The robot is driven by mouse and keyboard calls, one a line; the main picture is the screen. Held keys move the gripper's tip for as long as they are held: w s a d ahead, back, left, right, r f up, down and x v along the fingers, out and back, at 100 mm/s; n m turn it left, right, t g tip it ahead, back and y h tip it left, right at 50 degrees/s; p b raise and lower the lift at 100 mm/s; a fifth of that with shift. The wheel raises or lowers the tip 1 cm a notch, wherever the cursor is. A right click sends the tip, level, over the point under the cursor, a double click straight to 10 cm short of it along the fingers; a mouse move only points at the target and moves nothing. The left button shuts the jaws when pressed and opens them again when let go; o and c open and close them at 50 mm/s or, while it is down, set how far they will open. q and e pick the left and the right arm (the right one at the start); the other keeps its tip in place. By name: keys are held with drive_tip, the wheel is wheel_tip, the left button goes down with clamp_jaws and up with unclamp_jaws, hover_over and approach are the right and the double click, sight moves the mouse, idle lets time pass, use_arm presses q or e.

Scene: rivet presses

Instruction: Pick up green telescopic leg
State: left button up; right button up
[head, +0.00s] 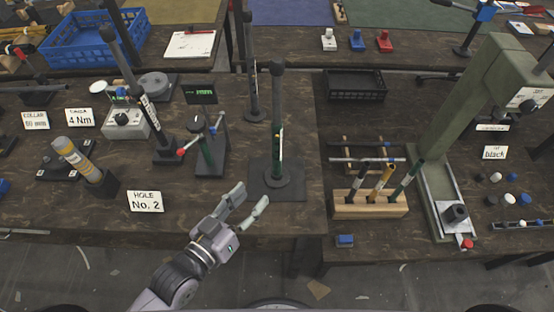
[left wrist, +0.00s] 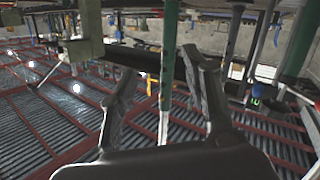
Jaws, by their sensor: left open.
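A tall upright leg with a dark top and a green lower tube (head: 277,150) stands on a black base plate (head: 256,190) near the bench's front edge. A strip label runs along it. My left gripper (head: 253,201) is open and empty, just in front and to the left of that base, apart from it. In the left wrist view a green upright tube (left wrist: 169,45) shows beyond and between the open fingers (left wrist: 165,88); its lower part is paler. Another green tube (head: 407,178) leans in a wooden rack (head: 370,210). My right gripper is out of view.
To the left stand a small fixture with a green post (head: 207,155), a tilted dark post (head: 150,115) and a "HOLE No. 2" card (head: 146,201). A green press (head: 450,130) stands at right.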

sight(274, 151)
use_arm(q)
drive_tip(key=w+d+r, duration=0.1)
drive_tip(key=w, duration=0.1)
drive_tip(key=w+d+r+m+t, duration=0.1)
drive_tip(key=w, duration=0.2)
drive_tip(key=w+d+r+m+t, duration=0.1)
drive_tip(key=w, duration=0.2)
drive_tip(key=shift+d+r, duration=0.2)
drive_tip(key=shift+d, duration=0.1)
drive_tip(key=x, duration=0.5)
drive_tip(key=shift+w+d+f, duration=0.15)
drive_tip(key=shift+w+d, duration=0.1)
drive_tip(key=shift+w, duration=0.05)
drive_tip(key=shift+s, duration=0.1)
drive_tip(key=shift+a, duration=0.1)
drive_tip(key=shift+c, duration=0.5)
clamp_jaws()
